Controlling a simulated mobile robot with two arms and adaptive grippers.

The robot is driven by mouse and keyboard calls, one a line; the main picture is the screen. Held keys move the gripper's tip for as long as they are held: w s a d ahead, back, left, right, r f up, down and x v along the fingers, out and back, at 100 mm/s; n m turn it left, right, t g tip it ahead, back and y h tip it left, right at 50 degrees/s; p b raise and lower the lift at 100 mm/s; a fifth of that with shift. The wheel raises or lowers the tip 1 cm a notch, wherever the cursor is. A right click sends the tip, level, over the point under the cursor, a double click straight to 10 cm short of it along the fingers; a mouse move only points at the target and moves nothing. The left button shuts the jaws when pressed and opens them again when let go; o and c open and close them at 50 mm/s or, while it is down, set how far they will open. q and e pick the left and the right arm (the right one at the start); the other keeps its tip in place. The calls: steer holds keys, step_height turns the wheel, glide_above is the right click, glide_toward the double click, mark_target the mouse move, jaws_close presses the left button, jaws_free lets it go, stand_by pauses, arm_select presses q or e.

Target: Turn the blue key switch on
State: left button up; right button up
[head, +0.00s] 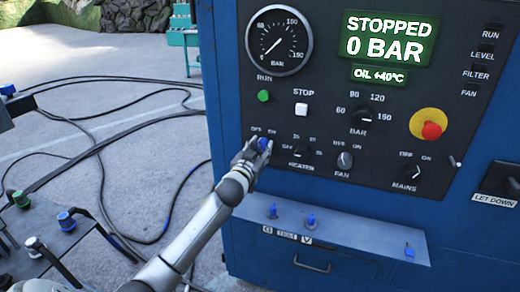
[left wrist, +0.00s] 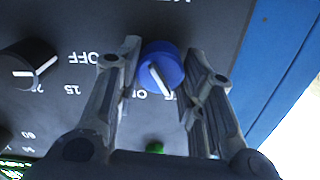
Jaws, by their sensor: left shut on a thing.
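The blue key switch (head: 264,144) is a round blue knob on the dark control panel, left of the heater knob. In the left wrist view, the blue knob (left wrist: 163,62) sits between the two fingers. Its white line slants toward the partly hidden lettering at lower right, which looks like the OFF side. That view is upside down. My left gripper (head: 257,149) is shut on the blue key switch, one finger on each side. My right gripper is not in view.
The heater knob (head: 302,149), fan knob (head: 344,161) and red emergency button (head: 431,130) are on the same panel. The green run button (head: 263,96) is above the switch. A blue ledge (head: 345,231) juts out below. Black hoses lie on the floor.

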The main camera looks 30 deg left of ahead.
arm_select(q)
steer(key=shift+c, duration=0.6)
steer(key=shift+m, duration=0.4)
steer(key=shift+m+p, duration=0.45)
steer(key=shift+m, duration=0.15)
steer(key=m+p, duration=0.1)
steer(key=m, duration=0.2)
steer(key=shift+m, duration=0.3)
steer(key=m, duration=0.3)
steer(key=shift+p, duration=0.35)
steer(key=shift+m, duration=1.7)
steer(key=shift+f+p, duration=0.1)
steer(key=shift+p, duration=0.2)
steer(key=o, duration=1)
steer(key=shift+o, duration=0.2)
